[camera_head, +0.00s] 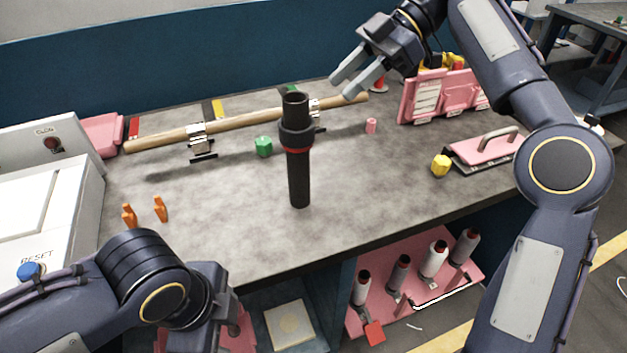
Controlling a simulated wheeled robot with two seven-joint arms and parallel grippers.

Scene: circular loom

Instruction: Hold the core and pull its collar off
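The core (299,180) is a dark tube standing upright near the middle of the grey table. Its collar (296,137) is a wider dark ring around the upper part, with a red band just below it. My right gripper (348,88) is above the table, to the right of and beyond the core's top. Its two grey fingers are apart with nothing between them, and it touches neither core nor collar. My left arm comes in at the lower left, by the table's front edge. The fingers of my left gripper are not clearly visible.
A wooden rod (245,122) on metal clamps lies behind the core. A green block (264,146), a yellow block (441,165), orange pegs (160,209) and a pink handled plate (488,147) are on the table. A white console (45,200) stands left. Bare table surrounds the core's front.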

